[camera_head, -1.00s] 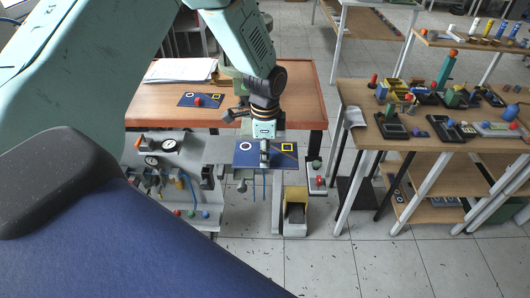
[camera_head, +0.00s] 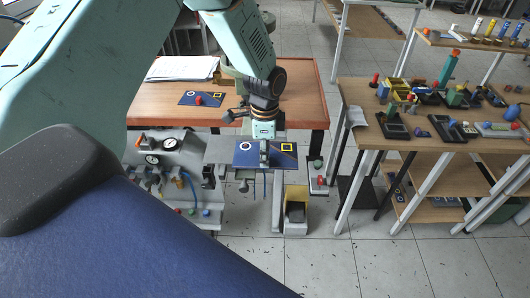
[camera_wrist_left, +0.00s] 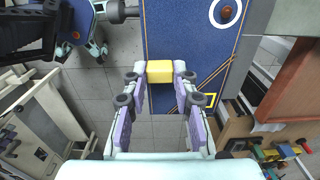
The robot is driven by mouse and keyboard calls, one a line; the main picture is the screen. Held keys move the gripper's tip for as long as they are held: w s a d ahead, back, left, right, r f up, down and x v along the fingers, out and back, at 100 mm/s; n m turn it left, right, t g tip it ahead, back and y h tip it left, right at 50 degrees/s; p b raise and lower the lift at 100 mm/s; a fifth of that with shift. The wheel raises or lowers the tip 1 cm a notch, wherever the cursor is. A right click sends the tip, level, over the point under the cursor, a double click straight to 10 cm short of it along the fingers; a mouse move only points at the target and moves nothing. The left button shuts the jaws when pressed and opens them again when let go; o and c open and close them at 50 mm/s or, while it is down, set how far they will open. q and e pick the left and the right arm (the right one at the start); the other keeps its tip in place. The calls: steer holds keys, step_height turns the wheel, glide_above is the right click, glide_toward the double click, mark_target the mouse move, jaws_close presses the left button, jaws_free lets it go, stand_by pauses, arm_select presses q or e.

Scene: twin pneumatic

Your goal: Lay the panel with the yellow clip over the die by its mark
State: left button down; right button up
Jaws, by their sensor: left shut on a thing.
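My left gripper (camera_head: 264,146) is shut on the yellow clip (camera_wrist_left: 160,70) of a dark blue panel (camera_head: 243,158). The panel bears a white ring and a yellow square outline. In the head view it is held out in front of the wooden table, over the grey pneumatic bench. My right gripper is not in view.
A second blue panel with a red knob (camera_head: 198,100) lies on the wooden table (camera_head: 300,100), near papers (camera_head: 180,68). The grey bench (camera_head: 190,145) carries gauges and hoses. A yellow-edged bin (camera_head: 296,194) stands below. A crowded workbench (camera_head: 362,110) is at the right.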

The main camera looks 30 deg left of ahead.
arm_select(q)
steer(key=shift+d+f, duration=0.1)
steer(key=shift+d, duration=0.1)
steer(key=c, duration=1.3)
jaws_free()
steer(key=shift+a+f, duration=0.1)
steer(key=shift+a, duration=0.05)
steer(key=o, duration=0.3)
